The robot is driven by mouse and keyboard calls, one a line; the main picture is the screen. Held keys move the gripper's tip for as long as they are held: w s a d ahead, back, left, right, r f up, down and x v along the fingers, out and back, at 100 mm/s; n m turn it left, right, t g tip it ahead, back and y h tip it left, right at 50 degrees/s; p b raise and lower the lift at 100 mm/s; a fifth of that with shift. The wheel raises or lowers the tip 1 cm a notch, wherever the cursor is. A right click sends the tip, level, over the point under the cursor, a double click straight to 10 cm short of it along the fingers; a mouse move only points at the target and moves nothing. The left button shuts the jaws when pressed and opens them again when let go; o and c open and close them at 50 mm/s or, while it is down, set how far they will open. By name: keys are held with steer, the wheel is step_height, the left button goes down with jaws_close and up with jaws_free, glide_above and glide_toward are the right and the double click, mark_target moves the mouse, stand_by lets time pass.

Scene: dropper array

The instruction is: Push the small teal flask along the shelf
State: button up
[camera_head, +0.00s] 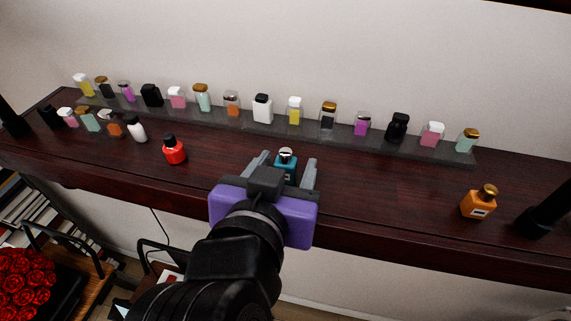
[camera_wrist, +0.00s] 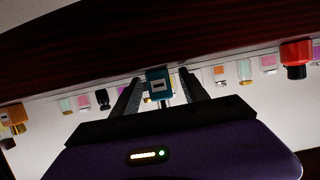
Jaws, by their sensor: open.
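The small teal flask (camera_head: 285,165) stands upright on the dark wooden shelf, in front of the grey riser. It has a silver-white top and a pale label. My gripper (camera_head: 284,165) is open, with one grey finger on each side of the flask. In the wrist view the flask (camera_wrist: 157,86) sits between the two finger ends (camera_wrist: 157,80), and the picture appears upside down. A gap shows beside the flask in the head view; I cannot tell whether either finger touches it. The gripper's palm hides the flask's lower front in the head view.
A red bottle (camera_head: 174,149) stands left of the flask and an orange bottle (camera_head: 478,203) far right. Several small bottles line the grey riser (camera_head: 350,141) behind. More bottles cluster at the left end. The shelf between the flask and the orange bottle is clear.

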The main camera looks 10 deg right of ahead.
steer(key=b+v, duration=0.1)
steer(key=v, duration=0.6)
steer(key=shift+s+r, duration=0.15)
steer(key=shift+s, duration=0.2)
steer(key=shift+a, duration=0.1)
steer(key=shift+w, duration=0.1)
